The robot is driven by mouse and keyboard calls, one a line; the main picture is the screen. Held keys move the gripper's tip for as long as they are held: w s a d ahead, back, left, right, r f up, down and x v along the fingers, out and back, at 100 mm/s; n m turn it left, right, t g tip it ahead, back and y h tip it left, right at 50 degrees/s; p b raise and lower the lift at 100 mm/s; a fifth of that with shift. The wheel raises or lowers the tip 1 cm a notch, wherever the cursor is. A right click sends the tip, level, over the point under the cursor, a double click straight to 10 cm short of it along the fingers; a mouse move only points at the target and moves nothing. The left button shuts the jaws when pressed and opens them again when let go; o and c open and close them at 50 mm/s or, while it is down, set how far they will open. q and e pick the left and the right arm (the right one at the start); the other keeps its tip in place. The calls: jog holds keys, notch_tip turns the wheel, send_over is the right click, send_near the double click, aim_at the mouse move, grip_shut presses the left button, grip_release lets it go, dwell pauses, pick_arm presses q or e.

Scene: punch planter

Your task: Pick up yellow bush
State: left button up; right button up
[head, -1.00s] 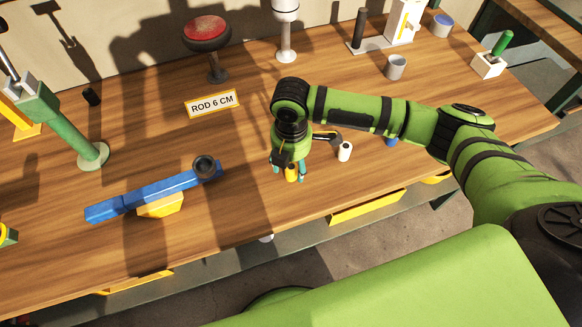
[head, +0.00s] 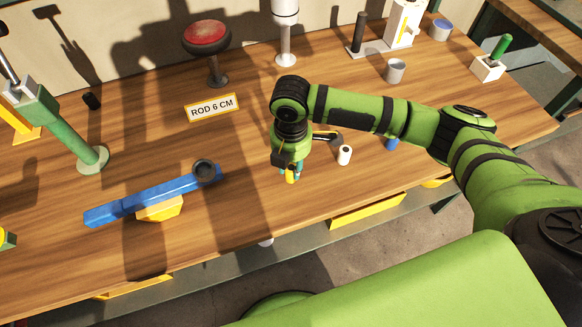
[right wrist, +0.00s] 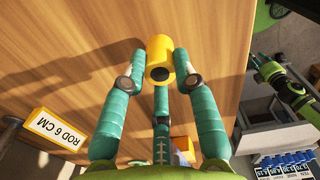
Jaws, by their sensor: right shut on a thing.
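The yellow bush (head: 290,176) is near the front of the wooden bench in the head view, partly hidden by my right gripper (head: 291,172). In the right wrist view the bush (right wrist: 160,48) is a short yellow cylinder with a dark round hole. The teal fingers of my right gripper (right wrist: 158,85) are closed around it. I cannot tell whether it still touches the bench. A green arm with a gripper (right wrist: 258,65), likely my left, shows off the bench edge in the right wrist view. It is too small to read its fingers.
A white bush (head: 344,155) and a blue piece (head: 392,144) stand to the right. A blue bar (head: 140,201) with a dark ring (head: 204,171) lies to the left. A sign (head: 212,106) reads ROD 6 CM. Bare bench lies between the bar and my gripper.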

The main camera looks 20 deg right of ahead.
jog(key=r, duration=0.3)
jog(key=shift+s+d+b, duration=0.2)
jog(key=shift+b, duration=0.1)
jog(key=s+d+r+b, duration=0.1)
jog(key=s+d+r, duration=0.5)
jog(key=s, duration=0.3)
jog(key=shift+s+r, duration=0.25)
jog(key=shift+r, duration=0.1)
jog(key=shift+a, duration=0.1)
